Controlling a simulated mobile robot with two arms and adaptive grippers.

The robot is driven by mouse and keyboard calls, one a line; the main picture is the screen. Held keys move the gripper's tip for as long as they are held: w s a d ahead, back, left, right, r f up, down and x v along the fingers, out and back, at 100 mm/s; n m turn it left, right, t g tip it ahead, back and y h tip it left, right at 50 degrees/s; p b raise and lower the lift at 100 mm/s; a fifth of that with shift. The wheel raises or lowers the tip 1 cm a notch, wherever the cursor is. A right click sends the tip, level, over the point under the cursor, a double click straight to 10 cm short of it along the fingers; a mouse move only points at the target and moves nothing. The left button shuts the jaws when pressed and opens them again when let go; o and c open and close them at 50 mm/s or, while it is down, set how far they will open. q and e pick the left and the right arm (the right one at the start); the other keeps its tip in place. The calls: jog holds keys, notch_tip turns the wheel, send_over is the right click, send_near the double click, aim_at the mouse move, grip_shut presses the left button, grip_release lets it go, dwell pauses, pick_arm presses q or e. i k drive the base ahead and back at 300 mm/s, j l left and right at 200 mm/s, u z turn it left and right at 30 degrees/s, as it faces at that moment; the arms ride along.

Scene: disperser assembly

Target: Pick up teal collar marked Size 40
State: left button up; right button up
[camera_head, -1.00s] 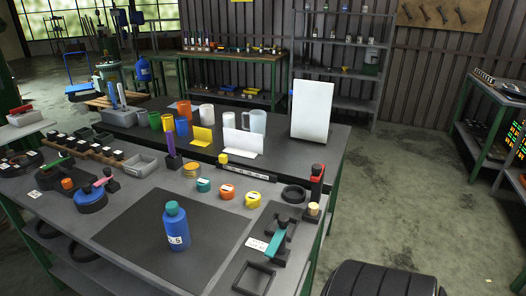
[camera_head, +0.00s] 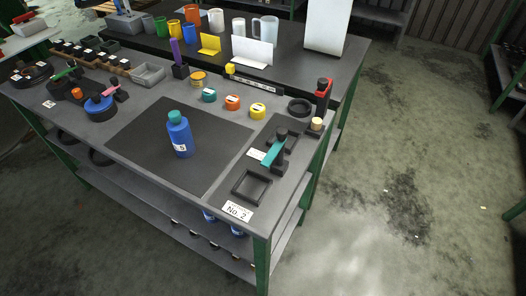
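A small teal collar (camera_head: 209,96) with a white label stands on the grey workbench, behind the dark mat. The print on its label is too small to read. An orange collar (camera_head: 232,103) and a yellow collar (camera_head: 257,111) of the same shape sit to its right in a row. A yellow-gold round piece (camera_head: 198,79) is just behind it to the left. Neither of my grippers shows in the head view.
A blue bottle with a teal cap (camera_head: 180,134) stands on the dark mat (camera_head: 150,118). A black fixture with a teal lever (camera_head: 273,150) and an empty black square frame (camera_head: 251,186) are at the right. Cups and a white board (camera_head: 326,24) stand behind. Open floor lies right of the bench.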

aim_at(209, 94)
jog(key=i+j+z, duration=0.1)
jog(key=j+z, duration=0.25)
jog(key=j, duration=0.5)
jog(key=j+z, duration=0.35)
jog(key=j, duration=0.45)
jog(key=k+j+z, duration=0.1)
jog(key=j+z, duration=0.2)
jog(key=j, duration=0.55)
